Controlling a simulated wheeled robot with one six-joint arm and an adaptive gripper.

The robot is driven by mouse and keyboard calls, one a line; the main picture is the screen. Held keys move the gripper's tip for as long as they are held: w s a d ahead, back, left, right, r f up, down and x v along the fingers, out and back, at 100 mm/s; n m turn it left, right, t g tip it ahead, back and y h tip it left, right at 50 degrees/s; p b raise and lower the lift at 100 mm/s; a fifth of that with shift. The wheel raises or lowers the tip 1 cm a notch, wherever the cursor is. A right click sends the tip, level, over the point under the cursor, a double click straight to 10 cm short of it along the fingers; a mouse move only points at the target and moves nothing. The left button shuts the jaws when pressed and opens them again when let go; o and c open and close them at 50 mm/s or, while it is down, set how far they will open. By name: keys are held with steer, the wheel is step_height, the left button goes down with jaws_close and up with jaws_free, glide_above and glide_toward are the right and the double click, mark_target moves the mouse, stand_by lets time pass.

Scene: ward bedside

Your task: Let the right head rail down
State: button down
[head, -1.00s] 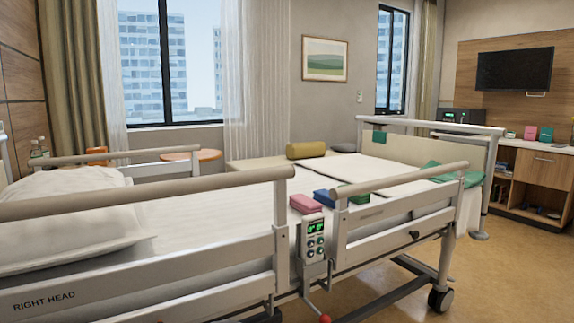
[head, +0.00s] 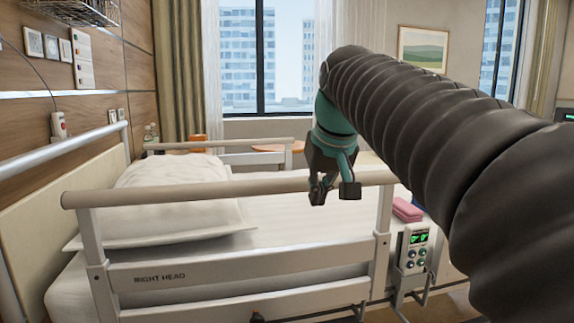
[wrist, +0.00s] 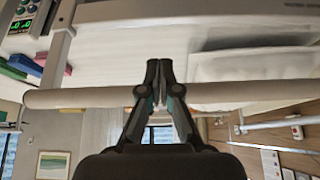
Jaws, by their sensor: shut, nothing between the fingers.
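The right head rail (head: 200,189) stands raised along the near side of the bed, with "RIGHT HEAD" printed on its lower panel (head: 220,277). A dark knob (head: 257,316) shows at the bottom of that panel, partly cut off by the picture edge. My gripper (head: 335,193) is pointing down at the rail's top bar, near its right end. In the wrist view my gripper (wrist: 160,66) has its fingertips together and empty, overlapping the top bar (wrist: 80,97). I cannot tell whether they touch it.
A pillow (head: 175,200) lies behind the rail. The far rail (head: 230,145) is raised. My arm hides much of the right side.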

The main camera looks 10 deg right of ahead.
steer(key=w+d+r, duration=0.3)
steer(key=w+r, duration=0.7)
steer(key=r, duration=0.1)
step_height(320, 180, down, 10)
steer(key=shift+w+d+r, duration=0.15)
steer(key=shift+w+d, duration=0.05)
steer(key=shift+w, duration=0.15)
